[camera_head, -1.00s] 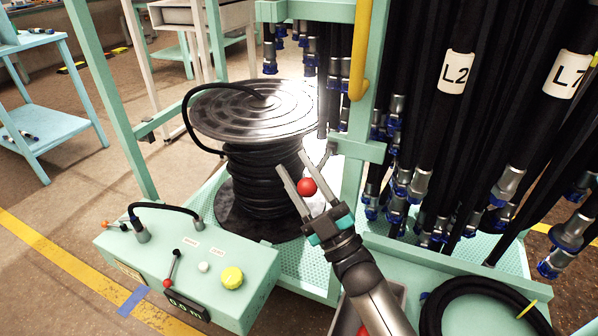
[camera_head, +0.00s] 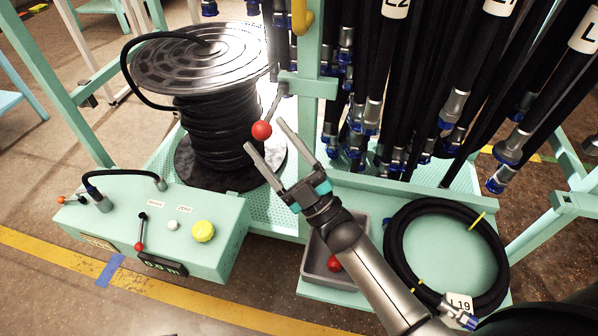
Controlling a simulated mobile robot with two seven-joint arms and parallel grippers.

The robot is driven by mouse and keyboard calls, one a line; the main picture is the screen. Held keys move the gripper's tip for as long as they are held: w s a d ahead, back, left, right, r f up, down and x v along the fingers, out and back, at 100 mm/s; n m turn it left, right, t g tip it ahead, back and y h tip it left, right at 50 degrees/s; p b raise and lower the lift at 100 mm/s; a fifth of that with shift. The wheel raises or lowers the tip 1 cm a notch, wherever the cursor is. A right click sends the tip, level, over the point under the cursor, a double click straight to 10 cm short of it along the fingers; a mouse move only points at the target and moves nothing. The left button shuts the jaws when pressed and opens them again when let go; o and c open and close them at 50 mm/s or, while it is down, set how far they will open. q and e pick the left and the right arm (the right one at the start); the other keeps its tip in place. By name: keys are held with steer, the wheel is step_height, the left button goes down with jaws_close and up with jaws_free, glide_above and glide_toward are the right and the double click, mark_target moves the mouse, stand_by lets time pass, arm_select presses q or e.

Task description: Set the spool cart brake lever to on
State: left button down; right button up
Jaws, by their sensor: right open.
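The brake lever is a grey rod ending in a red ball knob (camera_head: 261,130). It hangs down and to the left from a bracket on the green frame post, in front of the hose spool (camera_head: 215,110). My right gripper (camera_head: 264,136) is open. Its two fingers point up and left, with the tips on either side of the knob in the picture. I cannot tell whether a finger touches the knob. My left gripper is out of view.
A green meter box (camera_head: 215,250) with a small red-tipped lever stands at lower left. A grey bin (camera_head: 313,273) holding a red ball lies below my gripper. A coiled hose (camera_head: 395,240) is on the right, under hanging hoses (camera_head: 375,60).

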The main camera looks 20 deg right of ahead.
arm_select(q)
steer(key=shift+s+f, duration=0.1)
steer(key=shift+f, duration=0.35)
arm_select(e)
steer(key=v, duration=0.9)
